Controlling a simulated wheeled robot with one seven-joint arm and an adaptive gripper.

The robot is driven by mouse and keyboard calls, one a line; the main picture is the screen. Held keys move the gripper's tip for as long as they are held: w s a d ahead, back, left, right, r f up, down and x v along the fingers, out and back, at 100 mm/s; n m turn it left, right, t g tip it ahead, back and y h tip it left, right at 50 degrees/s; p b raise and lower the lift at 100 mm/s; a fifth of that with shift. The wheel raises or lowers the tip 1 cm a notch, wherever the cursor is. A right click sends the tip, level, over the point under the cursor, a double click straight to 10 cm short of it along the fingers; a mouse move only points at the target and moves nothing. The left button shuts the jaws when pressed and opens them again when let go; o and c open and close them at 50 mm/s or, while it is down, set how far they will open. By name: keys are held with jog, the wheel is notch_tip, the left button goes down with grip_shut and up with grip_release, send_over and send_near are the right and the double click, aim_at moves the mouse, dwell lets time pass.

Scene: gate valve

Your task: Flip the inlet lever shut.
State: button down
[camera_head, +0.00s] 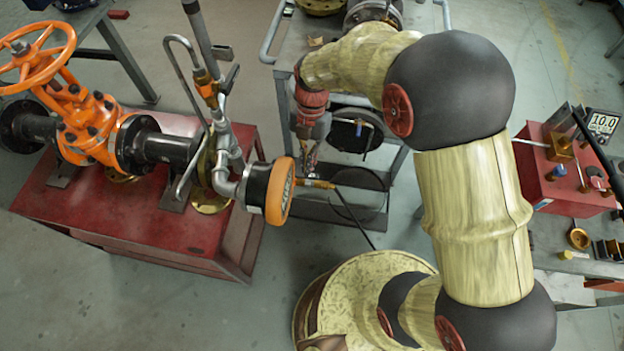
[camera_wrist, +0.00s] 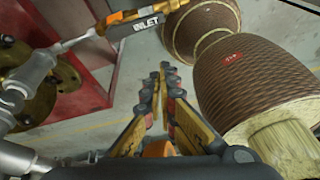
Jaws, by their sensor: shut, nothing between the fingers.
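The inlet lever (camera_wrist: 147,22), a dark bar with orange edging and the word INLET, lies across the top of the wrist view. It sits beside a thin brass-and-silver line (camera_wrist: 75,43). My gripper (camera_wrist: 160,76) is shut and empty, its fingertips below the lever in that picture and apart from it. In the head view my gripper (camera_head: 312,160) points down just right of the orange-rimmed gauge (camera_head: 280,190), close to a brass fitting (camera_head: 318,184).
An orange gate valve with a handwheel (camera_head: 92,130) stands on a red bench (camera_head: 140,215) at left. A grey cart (camera_head: 345,190) stands behind my gripper. A thin black hose (camera_head: 352,220) trails down from the fitting. A red box (camera_head: 560,178) sits on a table at right.

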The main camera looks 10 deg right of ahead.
jog(key=n, duration=0.3)
jog(key=shift+s, duration=0.15)
jog(key=b+x, duration=0.4)
jog(key=x, duration=0.6)
jog(key=shift+w+d+b, duration=0.15)
jog(key=shift+w+d, duration=0.1)
jog(key=shift+w, duration=0.4)
jog(key=shift+w+d+b, duration=0.1)
jog(key=shift+w+d, duration=0.1)
jog(key=shift+w, duration=0.4)
jog(key=shift+w+d+b, duration=0.15)
jog(key=shift+w+d, duration=0.1)
jog(key=shift+w, duration=0.4)
